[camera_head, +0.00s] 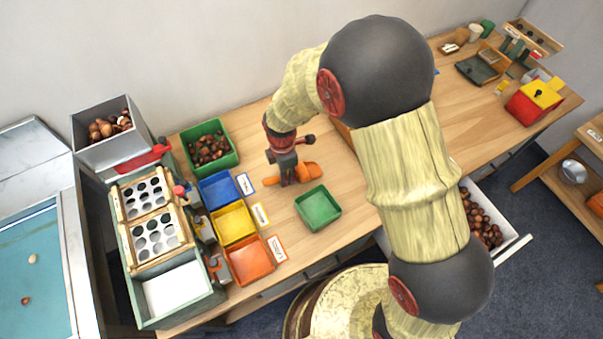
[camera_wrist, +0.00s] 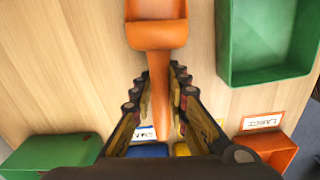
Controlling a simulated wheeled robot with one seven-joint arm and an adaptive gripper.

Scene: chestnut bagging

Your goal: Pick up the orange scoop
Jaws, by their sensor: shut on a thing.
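The orange scoop (camera_head: 308,171) lies on the wooden table (camera_head: 262,128), its bowl to the right and its handle to the left. My gripper (camera_head: 286,178) points down over the handle and is shut on it. In the wrist view the scoop's bowl (camera_wrist: 157,30) is at the top, and its handle runs down between the fingers of my gripper (camera_wrist: 160,82). Part of the handle is hidden by the fingers in the head view. I cannot tell whether the scoop is clear of the tabletop.
A small green tray (camera_head: 318,220) stands close by, front right. Blue (camera_head: 218,190), yellow (camera_head: 233,222) and orange (camera_head: 250,262) trays stand left, with labels beside them. A green bin (camera_head: 232,160) of chestnuts is behind them. Bare tabletop lies behind the scoop.

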